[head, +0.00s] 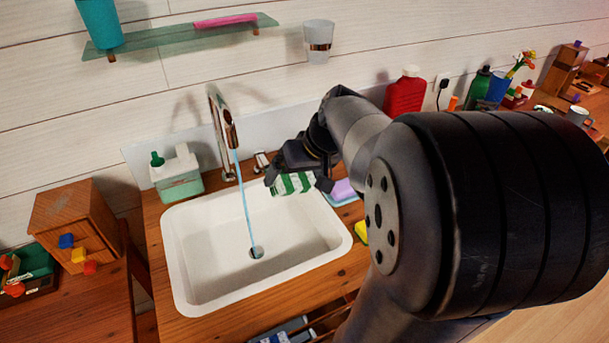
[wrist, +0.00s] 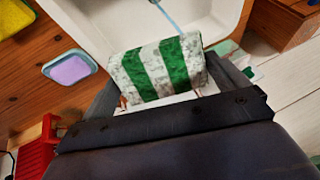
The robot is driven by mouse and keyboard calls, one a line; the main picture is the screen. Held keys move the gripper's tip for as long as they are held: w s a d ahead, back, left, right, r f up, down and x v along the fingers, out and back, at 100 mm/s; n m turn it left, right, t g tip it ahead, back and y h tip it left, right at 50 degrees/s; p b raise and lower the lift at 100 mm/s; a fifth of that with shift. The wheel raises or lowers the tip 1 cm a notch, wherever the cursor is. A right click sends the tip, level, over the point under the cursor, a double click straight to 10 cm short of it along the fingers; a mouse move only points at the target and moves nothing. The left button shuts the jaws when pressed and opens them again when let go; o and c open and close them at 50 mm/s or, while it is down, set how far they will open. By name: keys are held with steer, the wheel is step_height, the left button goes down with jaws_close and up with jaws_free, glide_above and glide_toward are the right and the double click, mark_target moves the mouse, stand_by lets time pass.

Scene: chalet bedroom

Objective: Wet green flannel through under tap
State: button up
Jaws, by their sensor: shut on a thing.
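The flannel (head: 291,184) is white with green stripes and hangs over the back right part of the sink (head: 180,258). In the wrist view the flannel (wrist: 160,68) spans between the two fingers and its white parts look speckled grey. My gripper (head: 298,178) is shut on it. The tap (head: 229,132) stands behind the sink, left of my gripper. Its blue water stream (head: 244,195) runs down unbroken to the drain (head: 257,252), left of and apart from the flannel. The stream also shows beyond the flannel in the wrist view (wrist: 168,17).
A soap pump caddy (head: 178,177) stands left of the tap. A purple sponge in a dish (head: 342,191) and a yellow sponge (head: 361,231) lie right of the sink. A glass shelf (head: 180,38) and a cup (head: 318,40) are on the wall above. A red bottle (head: 405,93) stands behind my arm.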

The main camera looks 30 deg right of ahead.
mark_target(285, 176)
steer(key=shift+o, duration=0.2)
steer(key=w+a+f, duration=0.2)
steer(key=w+a, duration=0.3)
steer(key=w, duration=0.4)
steer(key=shift+w+a+p, duration=0.2)
steer(key=shift+w+p, duration=0.05)
steer(key=shift+p, duration=0.2)
steer(key=shift+f, duration=0.1)
steer(key=shift+w+d, duration=0.3)
steer(key=shift+d, duration=0.2)
steer(key=shift+a, duration=0.1)
stand_by(0.3)
steer(key=shift+s+a, duration=0.3)
steer(key=shift+a, duration=0.1)
steer(key=shift+s+d+b, duration=0.45)
steer(key=shift+s+d, duration=0.2)
steer(key=shift+s, duration=0.5)
steer(key=shift+s+d+b, duration=0.5)
steer(key=shift+s+d, duration=0.15)
steer(key=shift+s, duration=0.5)
steer(key=shift+s+d+b, duration=0.45)
steer(key=shift+s+d, duration=0.2)
steer(key=shift+s, duration=0.5)
